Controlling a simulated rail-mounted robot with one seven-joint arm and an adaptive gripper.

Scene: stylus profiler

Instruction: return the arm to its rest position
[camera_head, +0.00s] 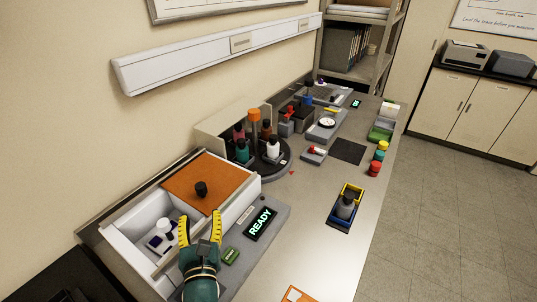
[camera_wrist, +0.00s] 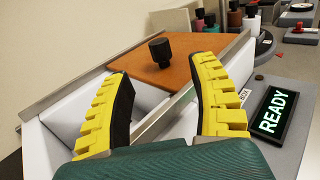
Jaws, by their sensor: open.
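My gripper (camera_head: 201,228) has yellow, toothed fingers and a dark green body. In the head view it is at the lower left, over the front edge of a white box-shaped instrument (camera_head: 128,258). Its fingers are spread and nothing is between them. In the wrist view the two fingers of my gripper (camera_wrist: 165,100) stand apart, with the instrument's white wall and open interior behind them. An orange-brown lid (camera_head: 205,183) with a black knob (camera_head: 201,190) lies over the far part of the instrument. The lid also shows in the wrist view (camera_wrist: 190,58).
A display reading READY (camera_head: 260,224) and a green button (camera_head: 230,255) are right of my gripper. A carousel of bottles (camera_head: 270,165) is farther back. The bench's front right is mostly clear.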

